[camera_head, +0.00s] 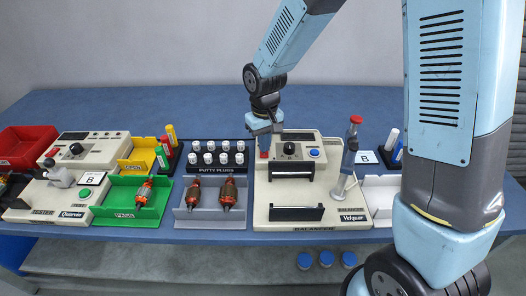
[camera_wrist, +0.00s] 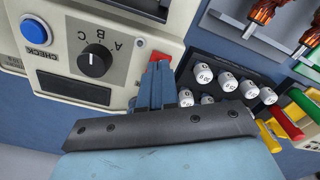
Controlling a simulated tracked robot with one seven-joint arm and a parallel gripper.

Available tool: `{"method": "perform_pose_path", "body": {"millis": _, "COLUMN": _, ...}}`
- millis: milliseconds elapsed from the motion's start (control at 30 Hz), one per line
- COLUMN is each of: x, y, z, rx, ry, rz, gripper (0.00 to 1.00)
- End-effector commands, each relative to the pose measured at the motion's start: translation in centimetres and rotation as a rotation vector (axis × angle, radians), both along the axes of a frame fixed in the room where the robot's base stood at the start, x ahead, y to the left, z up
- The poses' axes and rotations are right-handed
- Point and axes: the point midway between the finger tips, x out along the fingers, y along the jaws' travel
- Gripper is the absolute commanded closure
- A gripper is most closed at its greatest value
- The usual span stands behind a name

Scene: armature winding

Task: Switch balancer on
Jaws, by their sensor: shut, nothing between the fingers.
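The balancer (camera_head: 283,226) is a cream machine right of centre in the head view. Its panel has a black rotary knob (camera_wrist: 95,61) marked A, B, C, a blue CHECK button (camera_wrist: 34,31) and a red switch (camera_wrist: 159,57). The red switch also shows in the head view (camera_head: 264,154), just below my gripper (camera_head: 264,143). In the wrist view my gripper (camera_wrist: 158,70) is shut and empty, its fingertips right at the red switch and partly covering it. I cannot tell whether they touch it or which way the switch is set.
Left of the balancer stand a rack of white putty plugs (camera_head: 197,169) and a grey tray (camera_head: 189,215) with two armatures. A tall lever with a red top (camera_head: 355,120) rises at the balancer's right. A white tray (camera_head: 380,201) lies further right.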

Motion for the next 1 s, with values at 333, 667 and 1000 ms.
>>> {"method": "perform_pose_path", "body": {"millis": 333, "x": 0.0, "y": 0.0, "z": -0.4, "rx": -0.001, "ry": 0.001, "rz": 0.0, "gripper": 1.0}}
{"method": "perform_pose_path", "body": {"millis": 667, "x": 0.0, "y": 0.0, "z": -0.8, "rx": 0.0, "ry": 0.0, "rz": 0.0, "gripper": 1.0}}
{"method": "perform_pose_path", "body": {"millis": 1000, "x": 0.0, "y": 0.0, "z": -1.2, "rx": 0.0, "ry": 0.0, "rz": 0.0, "gripper": 1.0}}
